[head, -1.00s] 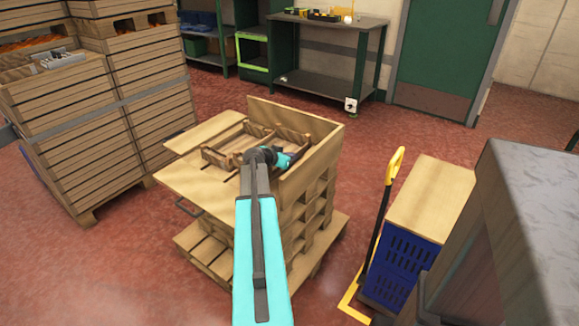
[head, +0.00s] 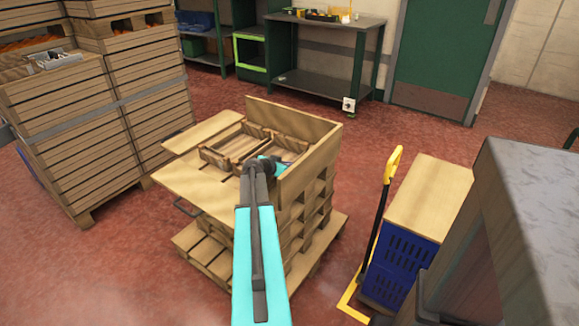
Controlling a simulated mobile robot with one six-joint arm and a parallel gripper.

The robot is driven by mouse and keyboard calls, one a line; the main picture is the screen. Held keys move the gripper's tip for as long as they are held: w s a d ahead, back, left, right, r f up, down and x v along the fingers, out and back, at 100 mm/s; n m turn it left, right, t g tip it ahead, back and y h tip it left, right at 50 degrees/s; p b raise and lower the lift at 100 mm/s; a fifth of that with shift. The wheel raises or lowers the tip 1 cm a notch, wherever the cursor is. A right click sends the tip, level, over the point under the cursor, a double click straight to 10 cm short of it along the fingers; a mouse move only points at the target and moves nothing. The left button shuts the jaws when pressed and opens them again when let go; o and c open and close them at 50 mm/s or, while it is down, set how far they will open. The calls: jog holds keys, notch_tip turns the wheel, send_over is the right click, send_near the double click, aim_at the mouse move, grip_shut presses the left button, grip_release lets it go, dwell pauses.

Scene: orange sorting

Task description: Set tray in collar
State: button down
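A shallow wooden tray (head: 233,148) with a divider lies on top of a stack of pallets. Upright wooden boards of the collar (head: 312,160) stand along the back and right of the stack top. The tray is inside this corner, and its right part is partly hidden by my arm. The front and left sides show flat boards (head: 200,185) instead of upright walls. My gripper (head: 275,165) is low at the tray's right end, next to the right collar board. Its fingers are hidden by my wrist, so I cannot tell if they hold the tray.
Tall stacks of slatted wooden crates (head: 90,130) stand at the left. A pallet jack with a yellow handle (head: 393,165) and blue crates under a wooden lid (head: 430,200) are at the right. A grey workbench (head: 325,40) stands behind. Red floor is open around the stack.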

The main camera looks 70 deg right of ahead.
jog(key=shift+f, duration=0.1)
jog(key=c, duration=1.9)
grip_release()
jog(key=shift+c, duration=0.2)
notch_tip(320, 180, up, 6)
send_over(274, 179)
jog(key=shift+w+d, duration=0.1)
